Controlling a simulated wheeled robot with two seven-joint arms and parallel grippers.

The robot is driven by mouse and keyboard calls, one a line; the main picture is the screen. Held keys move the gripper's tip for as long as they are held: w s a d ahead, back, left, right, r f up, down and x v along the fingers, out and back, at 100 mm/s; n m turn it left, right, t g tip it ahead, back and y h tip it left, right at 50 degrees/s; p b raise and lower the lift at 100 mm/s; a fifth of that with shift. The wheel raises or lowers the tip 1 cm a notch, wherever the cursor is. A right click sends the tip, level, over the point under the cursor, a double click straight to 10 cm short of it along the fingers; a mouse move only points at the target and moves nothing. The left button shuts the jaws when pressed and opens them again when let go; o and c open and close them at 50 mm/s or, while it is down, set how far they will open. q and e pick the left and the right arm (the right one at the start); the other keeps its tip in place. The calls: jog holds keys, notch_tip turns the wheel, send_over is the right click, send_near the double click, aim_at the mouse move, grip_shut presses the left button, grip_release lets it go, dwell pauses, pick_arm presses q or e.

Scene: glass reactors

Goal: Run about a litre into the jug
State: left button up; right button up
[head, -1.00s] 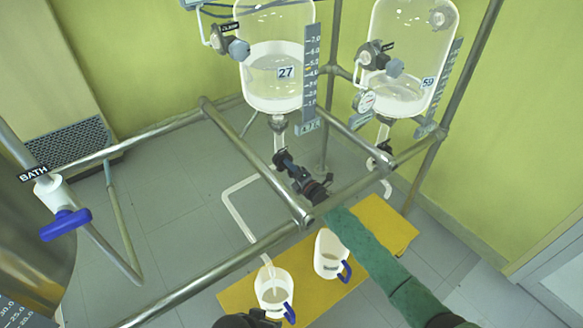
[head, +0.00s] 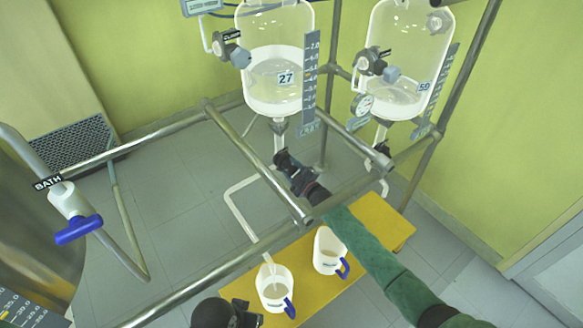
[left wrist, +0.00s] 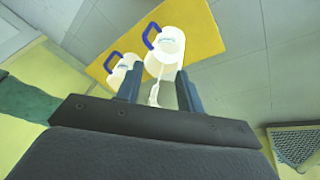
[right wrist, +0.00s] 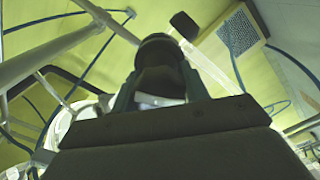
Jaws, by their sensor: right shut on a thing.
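Reactor 27 (head: 258,75) holds clear liquid, with a numbered scale (head: 310,80) at its right. Below its outlet, my right gripper (head: 281,160) is shut on a dark valve handle; the handle (right wrist: 160,65) shows between its fingers in the right wrist view. A pale drain pipe (head: 238,212) runs down to a white jug with a blue handle (head: 273,292). The pipe's end is over or in that jug's mouth. Whether liquid is running is unclear. A second such jug (head: 328,262) stands to its right. My left gripper (left wrist: 158,88) is open and empty, with the jugs beyond it.
Both jugs stand on a yellow platform (head: 385,232). Reactor 59 (head: 405,60) hangs at the right. A bath pipe with a blue valve handle (head: 78,229) is at the left. Grey floor is clear between.

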jog(key=shift+d+m, duration=0.1)
jog(key=shift+m, duration=0.8)
jog(key=shift+m+p, duration=0.45)
jog(key=shift+m, duration=0.55)
pick_arm(q)
jog(key=shift+s+a+r, duration=0.1)
jog(key=shift+a+r, duration=0.25)
jog(key=shift+r, duration=0.2)
jog(key=shift+s+a+r, duration=0.1)
jog(key=shift+a+r, duration=0.2)
jog(key=shift+r, duration=0.2)
pick_arm(e)
jog(key=shift+m, duration=0.3)
jog(key=shift+f, duration=0.1)
pick_arm(q)
jog(key=shift+a+f, duration=0.1)
jog(key=shift+a, duration=0.2)
pick_arm(e)
jog(key=o, duration=1)
pick_arm(q)
jog(key=shift+d, duration=0.2)
